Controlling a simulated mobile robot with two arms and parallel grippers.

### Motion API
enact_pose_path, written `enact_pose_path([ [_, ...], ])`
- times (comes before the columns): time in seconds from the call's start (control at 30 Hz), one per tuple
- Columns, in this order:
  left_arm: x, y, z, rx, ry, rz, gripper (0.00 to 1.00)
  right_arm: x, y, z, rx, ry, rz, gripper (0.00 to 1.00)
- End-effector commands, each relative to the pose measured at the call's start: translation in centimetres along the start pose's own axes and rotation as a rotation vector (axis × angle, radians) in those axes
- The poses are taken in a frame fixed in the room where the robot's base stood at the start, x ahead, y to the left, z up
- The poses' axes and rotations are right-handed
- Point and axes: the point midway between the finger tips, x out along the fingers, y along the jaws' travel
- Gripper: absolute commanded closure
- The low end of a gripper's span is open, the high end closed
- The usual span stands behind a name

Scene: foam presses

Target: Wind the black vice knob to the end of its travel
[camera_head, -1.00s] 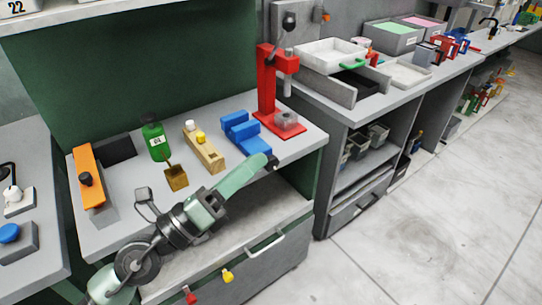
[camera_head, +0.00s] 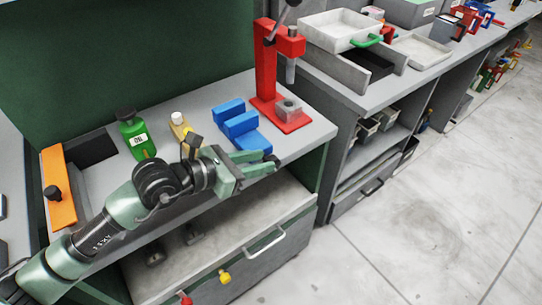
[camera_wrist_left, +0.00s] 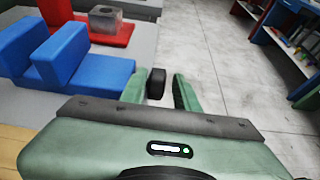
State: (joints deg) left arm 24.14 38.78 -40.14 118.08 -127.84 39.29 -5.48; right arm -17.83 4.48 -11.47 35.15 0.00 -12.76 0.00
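The blue vice (camera_head: 238,122) stands on the bench; its two jaws and body also show in the wrist view (camera_wrist_left: 62,60). Its black knob (camera_head: 272,160) is at the front end, near the bench's front edge. My left gripper (camera_head: 268,163) is open at the knob. In the left wrist view the black knob (camera_wrist_left: 156,83) shows between the two green fingers (camera_wrist_left: 158,92), with a gap visible on each side. How deep the knob sits between the fingers is hard to tell. My right gripper is not in view.
The red press (camera_head: 268,75) stands just behind the vice. A green bottle (camera_head: 136,135), a wooden block with a white top (camera_head: 178,124) and an orange piece with its own black knob (camera_head: 57,190) are to the left. Open floor lies to the right.

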Motion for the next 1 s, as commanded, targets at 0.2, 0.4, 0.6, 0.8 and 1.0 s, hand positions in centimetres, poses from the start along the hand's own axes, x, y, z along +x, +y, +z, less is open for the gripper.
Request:
enact_pose_path([
  [0.2, 3.1, -0.1, -0.1, -0.002, -0.001, -0.001, 0.69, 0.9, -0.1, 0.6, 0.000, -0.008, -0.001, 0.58],
  [0.4, 3.9, -0.1, 0.0, -0.001, -0.001, -0.001, 0.69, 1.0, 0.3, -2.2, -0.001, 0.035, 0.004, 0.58],
  [0.6, 3.8, -0.1, 0.0, -0.001, -0.001, -0.001, 0.72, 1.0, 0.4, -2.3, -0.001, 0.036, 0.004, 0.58],
  [0.8, 3.8, -0.1, 0.0, -0.001, -0.001, -0.001, 1.00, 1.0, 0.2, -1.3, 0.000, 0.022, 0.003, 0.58],
  [1.0, 3.8, 0.0, 0.6, -0.001, 0.045, 0.000, 1.00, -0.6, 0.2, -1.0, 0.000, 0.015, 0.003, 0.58],
])
